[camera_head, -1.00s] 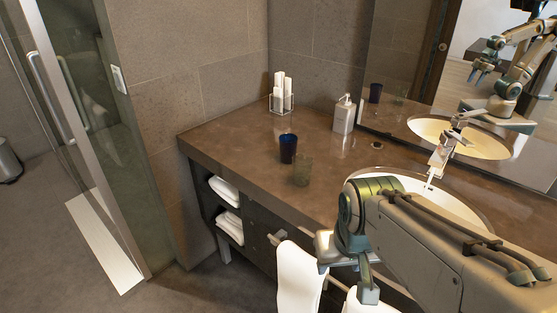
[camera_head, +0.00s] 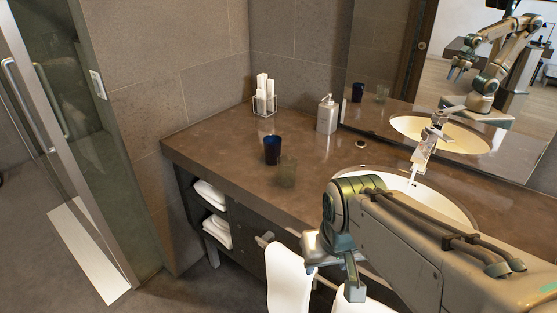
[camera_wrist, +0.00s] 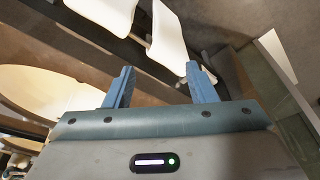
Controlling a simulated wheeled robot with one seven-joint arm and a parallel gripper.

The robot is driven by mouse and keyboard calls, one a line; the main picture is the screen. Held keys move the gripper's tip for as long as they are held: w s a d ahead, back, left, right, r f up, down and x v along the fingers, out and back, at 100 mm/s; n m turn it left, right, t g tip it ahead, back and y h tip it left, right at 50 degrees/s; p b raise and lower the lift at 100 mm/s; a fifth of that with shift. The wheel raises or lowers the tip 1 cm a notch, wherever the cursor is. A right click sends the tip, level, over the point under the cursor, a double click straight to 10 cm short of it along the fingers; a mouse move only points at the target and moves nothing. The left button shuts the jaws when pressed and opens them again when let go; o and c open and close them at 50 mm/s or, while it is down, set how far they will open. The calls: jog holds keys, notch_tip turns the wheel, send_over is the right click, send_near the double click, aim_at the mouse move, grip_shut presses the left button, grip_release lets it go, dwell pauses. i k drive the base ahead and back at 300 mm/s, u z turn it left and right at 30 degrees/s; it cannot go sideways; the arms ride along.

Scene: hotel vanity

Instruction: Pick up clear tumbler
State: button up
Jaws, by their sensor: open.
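The clear tumbler (camera_head: 286,171) stands upright on the brown vanity counter, near its front edge. It is see-through with a faint greenish tint and takes on the counter's colour. A dark blue tumbler (camera_head: 272,150) stands just behind and left of it. My gripper (camera_head: 332,280) is in front of the counter, low and to the right of the clear tumbler, apart from it. In the wrist view my gripper (camera_wrist: 159,88) has its two blue fingers spread with nothing between them. No tumbler shows in the wrist view.
A soap dispenser (camera_head: 327,115) and a rack of white rolls (camera_head: 264,97) stand at the back. The sink (camera_head: 440,195) with its faucet (camera_head: 422,150) lies right. White towels (camera_head: 290,278) hang in front, beside my gripper. The counter (camera_head: 215,155) is clear left of the tumblers.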

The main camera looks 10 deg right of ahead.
aim_at(287, 164)
jog(key=u, duration=1.05)
jog(key=i, duration=1.3)
jog(key=z, duration=3.05)
